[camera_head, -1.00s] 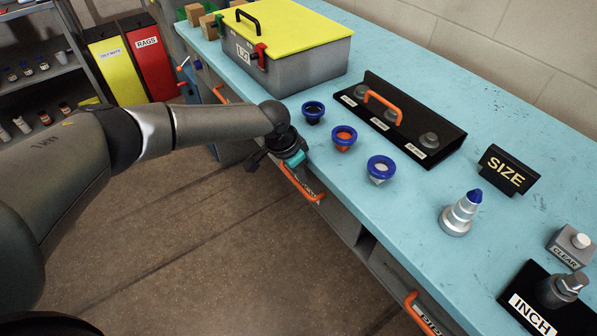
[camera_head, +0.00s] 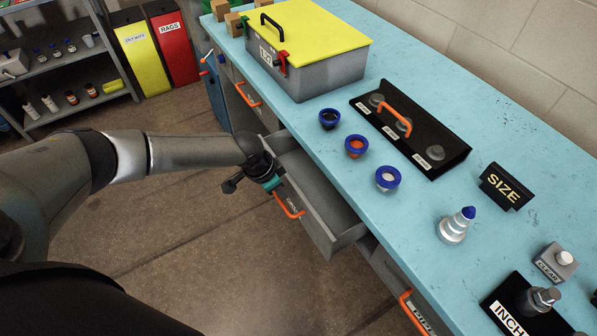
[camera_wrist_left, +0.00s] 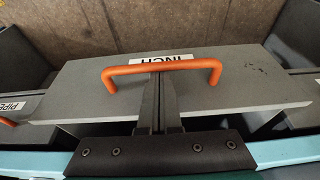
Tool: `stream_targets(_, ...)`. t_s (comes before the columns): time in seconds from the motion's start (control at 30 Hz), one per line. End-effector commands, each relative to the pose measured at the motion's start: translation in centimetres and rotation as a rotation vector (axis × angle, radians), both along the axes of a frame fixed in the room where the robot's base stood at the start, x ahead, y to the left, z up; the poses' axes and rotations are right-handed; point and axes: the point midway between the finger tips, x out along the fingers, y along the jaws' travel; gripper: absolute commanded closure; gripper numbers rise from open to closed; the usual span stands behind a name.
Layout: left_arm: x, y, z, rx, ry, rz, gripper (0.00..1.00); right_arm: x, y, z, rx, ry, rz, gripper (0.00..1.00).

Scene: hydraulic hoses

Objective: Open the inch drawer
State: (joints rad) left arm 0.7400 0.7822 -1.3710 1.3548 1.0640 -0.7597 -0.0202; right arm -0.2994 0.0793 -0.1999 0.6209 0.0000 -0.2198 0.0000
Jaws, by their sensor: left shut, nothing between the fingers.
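The inch drawer (camera_head: 330,222) is a grey drawer under the blue bench and stands pulled out, its inside showing from above. Its orange handle (camera_head: 288,205) is on its front face; in the left wrist view the orange handle (camera_wrist_left: 160,68) has a white INCH label (camera_wrist_left: 160,58) beside it. My left gripper (camera_head: 268,182) is at the handle, its fingers shut with nothing between them. In the left wrist view the fingertips (camera_wrist_left: 160,82) are right at the handle's bar; whether they touch it I cannot tell. My right gripper is not in view.
Another drawer with an orange handle (camera_head: 418,312), labelled PIPE, is at the lower right; one more handle (camera_head: 248,95) is farther back. The bench (camera_head: 420,90) holds a yellow-lidded box (camera_head: 325,60), a black fittings rack (camera_head: 420,135) and blue-rimmed pieces. Floor in front is clear.

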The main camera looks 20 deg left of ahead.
Motion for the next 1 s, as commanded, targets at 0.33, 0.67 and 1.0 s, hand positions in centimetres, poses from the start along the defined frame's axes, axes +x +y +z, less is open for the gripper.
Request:
stream_targets(0.33,-6.4,5.0,0.2,0.003,0.006,0.002,1.00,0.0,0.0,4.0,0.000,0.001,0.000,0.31)
stream_targets(0.67,-10.5,8.2,0.0,0.002,0.004,0.000,1.00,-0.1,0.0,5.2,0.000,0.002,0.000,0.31)
stream_targets(1.0,-11.2,8.7,-0.1,0.000,0.001,-0.001,1.00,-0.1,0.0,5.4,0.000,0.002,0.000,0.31)
